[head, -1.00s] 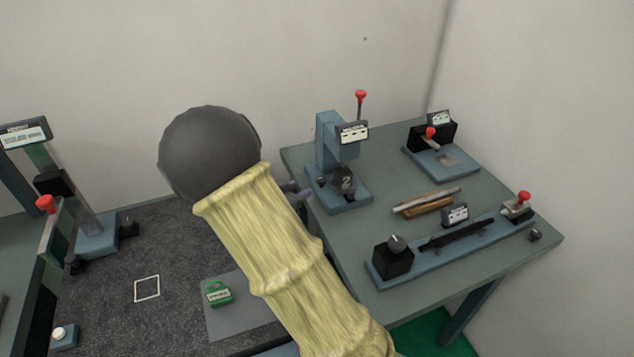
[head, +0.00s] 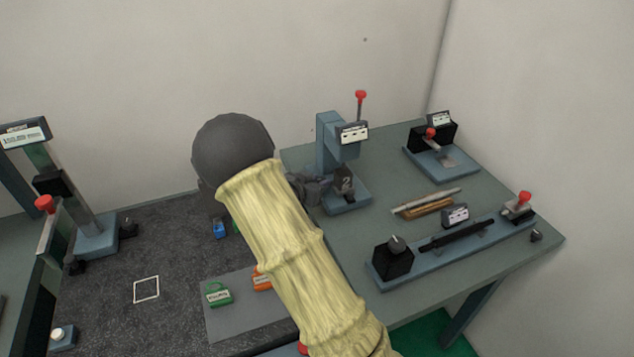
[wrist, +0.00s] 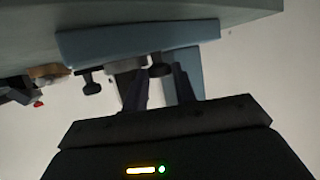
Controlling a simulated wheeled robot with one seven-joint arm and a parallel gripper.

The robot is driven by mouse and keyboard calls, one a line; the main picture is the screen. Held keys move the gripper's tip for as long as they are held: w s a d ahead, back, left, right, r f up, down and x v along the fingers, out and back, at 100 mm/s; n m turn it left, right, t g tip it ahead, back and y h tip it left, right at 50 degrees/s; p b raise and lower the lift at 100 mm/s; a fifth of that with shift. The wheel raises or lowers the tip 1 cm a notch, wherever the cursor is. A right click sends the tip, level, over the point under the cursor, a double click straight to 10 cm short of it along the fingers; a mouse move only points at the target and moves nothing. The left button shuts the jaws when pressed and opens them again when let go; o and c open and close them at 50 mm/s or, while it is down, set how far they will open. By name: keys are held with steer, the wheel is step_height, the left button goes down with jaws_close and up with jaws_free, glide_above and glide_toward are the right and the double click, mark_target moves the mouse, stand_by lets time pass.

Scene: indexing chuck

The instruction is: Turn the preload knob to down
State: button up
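A second dark knob (wrist: 92,84) is left of the fingers. No label naming the preload knob is legible, and its setting cannot be read.
A long blue fixture (head: 455,247) with a black knob block (head: 393,262) stands at the table's front. Another blue fixture (head: 440,155) is at the back right. A wooden piece and rod (head: 427,205) lie between. Green (head: 218,294) and orange (head: 262,281) items are at lower left.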

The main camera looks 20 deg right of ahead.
steer(key=c, duration=0.4)
steer(key=shift+r+p, duration=0.25)
steer(key=shift+p, duration=0.45)
steer(key=shift+w+r+m+p, duration=0.1)
steer(key=shift+m+p, duration=0.2)
steer(key=shift+p, duration=0.2)
steer(key=m+g+p, duration=0.1)
steer(key=p, duration=0.1)
steer(key=m+g+h+p, duration=0.1)
steer(key=g+p, duration=0.1)
steer(key=p, duration=0.1)
steer(key=shift+w+a+h+p, duration=0.15)
steer(key=shift+w+h+p, duration=0.15)
steer(key=shift+p, duration=0.05)
steer(key=shift+w+f+m+g+p, duration=0.15)
steer(key=shift+m+g+p, duration=0.25)
steer(key=shift+m+g, duration=0.4)
steer(key=o, duration=0.7)
steer(key=shift+f, duration=0.15)
steer(key=shift+c, duration=0.2)
